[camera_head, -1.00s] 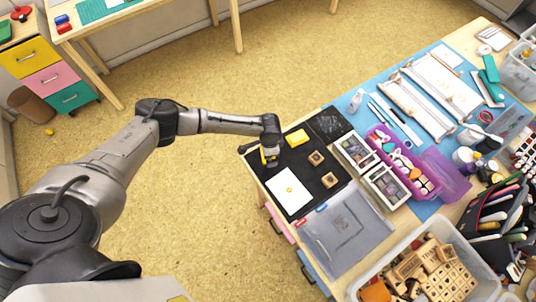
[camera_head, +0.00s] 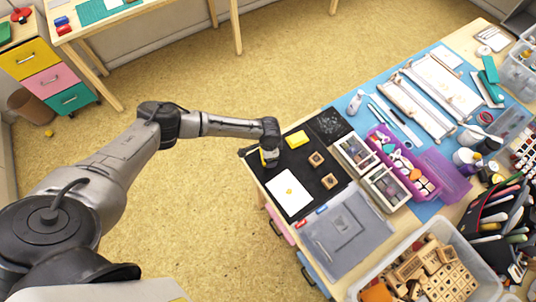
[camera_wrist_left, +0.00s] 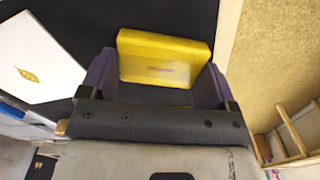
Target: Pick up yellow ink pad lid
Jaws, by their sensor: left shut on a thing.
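My left gripper (camera_wrist_left: 155,80) is shut on the yellow ink pad lid (camera_wrist_left: 160,55), a flat yellow block with a small printed label, with one dark purple finger at each side of it. In the head view my left gripper (camera_head: 270,160) is over the left part of the black mat (camera_head: 317,178), above the white card. I cannot tell how far the lid is above the mat. A second yellow rectangular piece (camera_head: 297,139) lies on the mat to the right of the gripper. My right gripper is not in view.
A white card with a yellow leaf print (camera_head: 289,192) lies below the gripper. Two wooden stamps (camera_head: 316,159) sit to the right. The table's left edge is close.

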